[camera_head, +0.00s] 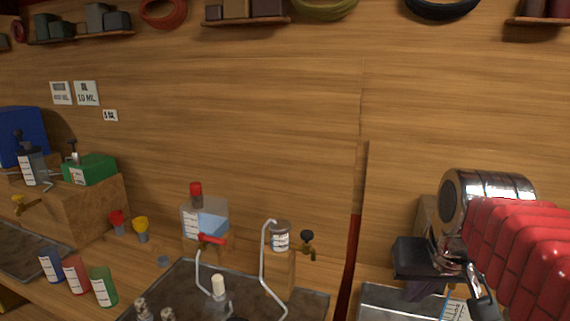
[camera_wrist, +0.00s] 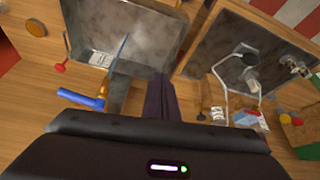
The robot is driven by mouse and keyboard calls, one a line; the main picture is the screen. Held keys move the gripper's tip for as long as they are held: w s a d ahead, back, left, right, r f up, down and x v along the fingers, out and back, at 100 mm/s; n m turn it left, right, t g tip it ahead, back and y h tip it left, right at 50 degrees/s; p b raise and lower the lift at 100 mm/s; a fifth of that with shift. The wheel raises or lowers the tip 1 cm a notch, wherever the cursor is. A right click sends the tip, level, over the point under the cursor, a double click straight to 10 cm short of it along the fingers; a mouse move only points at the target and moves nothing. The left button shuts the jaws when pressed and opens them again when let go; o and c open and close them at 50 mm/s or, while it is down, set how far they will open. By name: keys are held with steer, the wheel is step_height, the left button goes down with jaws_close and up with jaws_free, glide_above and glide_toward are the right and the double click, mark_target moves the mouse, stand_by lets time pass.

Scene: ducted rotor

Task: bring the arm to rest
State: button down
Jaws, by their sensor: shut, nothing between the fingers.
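My arm, with red ribbed padding (camera_head: 520,250) and a metal joint, comes in from the right of the head view. My gripper (camera_head: 425,290) hangs dark from its end, low over the grey tray at the right, and is partly hidden by my own arm. In the wrist view my gripper (camera_wrist: 160,82) shows as dark purple fingers closed together, with nothing between them. The fingers overlap the lower edge of a grey tray (camera_wrist: 155,40); I cannot tell their height above it.
A blue-handled tool (camera_wrist: 80,98) and a white card (camera_wrist: 101,59) lie near the fingers. A dark red upright strip (camera_head: 350,265) stands between the trays.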

steer(key=s+a+f+n, duration=0.1)
steer(key=s+a+f, duration=0.6)
steer(key=s+f, duration=0.1)
steer(key=shift+s+f+n+t+y, duration=0.3)
steer(key=shift+s+f+y, duration=0.1)
steer(key=shift+f, duration=0.35)
steer(key=c, duration=2.5)
jaws_free()
